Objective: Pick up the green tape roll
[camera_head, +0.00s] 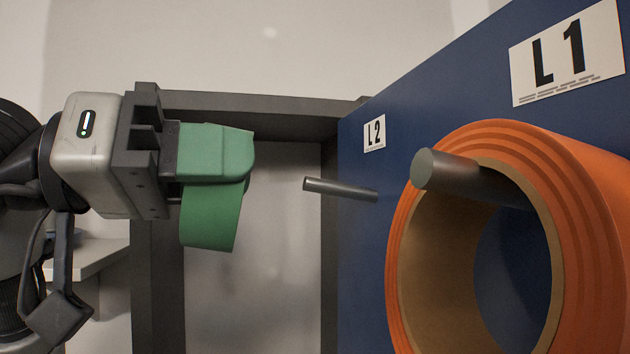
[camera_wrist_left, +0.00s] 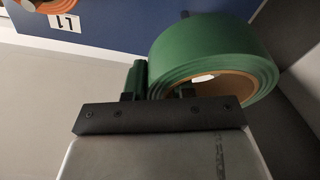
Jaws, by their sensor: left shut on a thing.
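The green tape roll (camera_head: 212,218) is held at my left gripper (camera_head: 225,160), to the left of the blue panel in the head view. In the left wrist view, the roll (camera_wrist_left: 212,46) shows its broad green outer band and a brown inner core. My left gripper (camera_wrist_left: 160,78) is shut on the roll's wall. One green finger is outside the roll at its left; the other is at the core opening, mostly hidden. The roll is apart from the panel and pegs in the head view. My right gripper is not in view.
The blue panel (camera_head: 450,110) fills the right side. A large orange roll (camera_head: 590,230) hangs on the peg (camera_head: 470,180) under label L1. The peg (camera_head: 340,190) under label L2 is bare. A dark frame (camera_head: 240,106) stands behind the gripper.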

